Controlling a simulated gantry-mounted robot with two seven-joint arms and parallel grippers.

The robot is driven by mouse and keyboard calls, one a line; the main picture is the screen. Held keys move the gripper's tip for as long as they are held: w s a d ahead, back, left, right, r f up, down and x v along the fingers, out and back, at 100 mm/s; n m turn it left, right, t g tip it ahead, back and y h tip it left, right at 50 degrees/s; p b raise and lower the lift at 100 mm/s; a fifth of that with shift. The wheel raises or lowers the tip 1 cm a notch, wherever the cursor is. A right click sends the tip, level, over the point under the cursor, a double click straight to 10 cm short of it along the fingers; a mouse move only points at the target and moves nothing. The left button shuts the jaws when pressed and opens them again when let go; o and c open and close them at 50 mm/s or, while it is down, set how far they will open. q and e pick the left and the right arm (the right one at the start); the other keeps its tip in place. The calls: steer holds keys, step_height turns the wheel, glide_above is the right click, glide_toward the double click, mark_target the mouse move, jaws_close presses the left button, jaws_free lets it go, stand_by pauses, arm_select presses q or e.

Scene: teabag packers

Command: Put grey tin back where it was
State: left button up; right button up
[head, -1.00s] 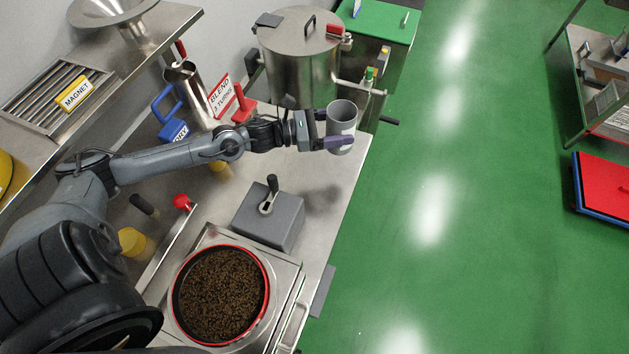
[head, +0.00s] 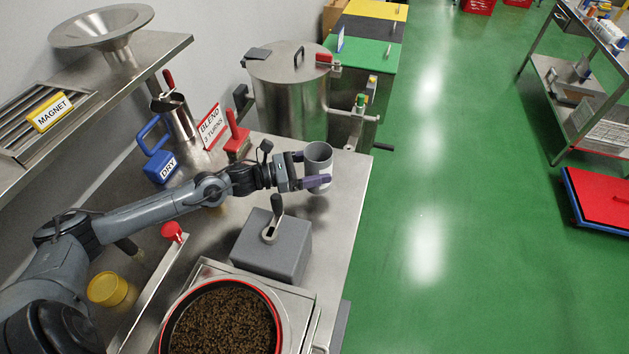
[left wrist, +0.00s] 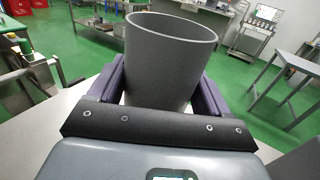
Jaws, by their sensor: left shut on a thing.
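My right gripper is not in view.
A grey box with a lever (head: 270,246) and a red-rimmed pan of dark granules (head: 222,322) stand in front. A blue DRY scoop (head: 160,165), red-handled tool (head: 237,140) and steel drum (head: 290,95) stand behind. Bare bench lies right of the lever box.

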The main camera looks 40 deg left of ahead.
arm_select(q)
steer(key=shift+s+a+f, duration=0.1)
steer(key=shift+s+f, duration=0.05)
steer(key=shift+f, duration=0.35)
step_height(320, 180, down, 3)
steer(key=shift+r+b, duration=0.2)
steer(key=shift+b, duration=0.1)
steer(key=shift+f, duration=0.45)
steer(key=shift+f+b, duration=0.2)
steer(key=shift+b, duration=0.1)
steer(key=o, duration=1)
steer(key=shift+r, duration=0.1)
